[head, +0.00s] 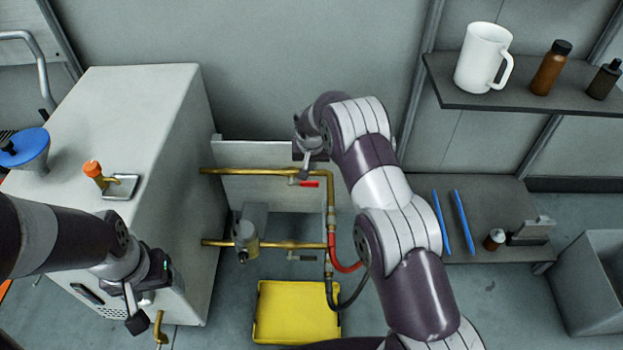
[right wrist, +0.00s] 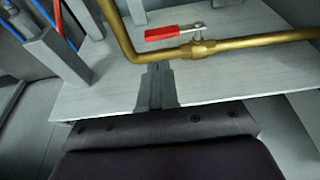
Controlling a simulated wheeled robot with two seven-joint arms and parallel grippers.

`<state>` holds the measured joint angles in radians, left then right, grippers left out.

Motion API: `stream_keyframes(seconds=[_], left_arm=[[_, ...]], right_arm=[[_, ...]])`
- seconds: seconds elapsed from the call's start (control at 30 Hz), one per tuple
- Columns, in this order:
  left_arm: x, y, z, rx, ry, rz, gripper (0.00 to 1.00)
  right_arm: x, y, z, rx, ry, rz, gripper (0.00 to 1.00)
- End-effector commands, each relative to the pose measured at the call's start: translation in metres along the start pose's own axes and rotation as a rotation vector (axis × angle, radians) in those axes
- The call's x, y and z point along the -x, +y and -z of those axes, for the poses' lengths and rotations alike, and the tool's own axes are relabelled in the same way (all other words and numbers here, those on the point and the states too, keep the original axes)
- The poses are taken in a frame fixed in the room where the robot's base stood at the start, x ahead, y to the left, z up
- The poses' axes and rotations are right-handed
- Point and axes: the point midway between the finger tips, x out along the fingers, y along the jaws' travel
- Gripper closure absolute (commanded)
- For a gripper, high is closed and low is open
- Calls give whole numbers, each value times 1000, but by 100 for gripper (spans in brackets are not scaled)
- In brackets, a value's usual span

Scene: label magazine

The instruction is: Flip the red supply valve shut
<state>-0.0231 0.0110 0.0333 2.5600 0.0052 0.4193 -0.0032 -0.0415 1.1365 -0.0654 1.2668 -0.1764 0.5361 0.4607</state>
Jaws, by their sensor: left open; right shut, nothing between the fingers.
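The red supply valve has a red lever (head: 309,184) on the upper brass pipe (head: 265,171), near the bend where the pipe turns down. In the right wrist view, the red lever (right wrist: 174,32) lies roughly along the brass pipe (right wrist: 255,41), pointing toward the bend. My right gripper (head: 304,174) is just by the lever in the head view. In the right wrist view, its fingers (right wrist: 157,80) are shut and empty, on the near side of the pipe, apart from the lever in the picture. My left gripper (head: 140,312) is open, in front of the white cabinet (head: 150,110).
A lower brass pipe (head: 285,244) carries a fitting (head: 245,238). Red hose (head: 345,266) hangs beside it. A yellow tray (head: 295,312) lies below. At right are a shelf (head: 480,101) with a white mug (head: 483,57) and bottles, a lower shelf (head: 420,190) and a grey bin (head: 590,285).

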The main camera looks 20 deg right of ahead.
Motion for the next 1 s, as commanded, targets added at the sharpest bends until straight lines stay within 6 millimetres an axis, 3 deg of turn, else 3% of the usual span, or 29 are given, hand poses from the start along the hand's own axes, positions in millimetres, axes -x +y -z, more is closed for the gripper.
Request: stream_keyframes(seconds=[0.1,0.33,1.0], left_arm=[[-10,0,-1,0,0,0,30],[-18,0,-2,0,0,0,30],[-19,0,-2,0,0,0,30]], right_arm=[[-29,0,-1,-1,-1,0,100],[-59,0,-10,0,0,-1,100],[-66,-6,-14,-9,-1,25,100]])
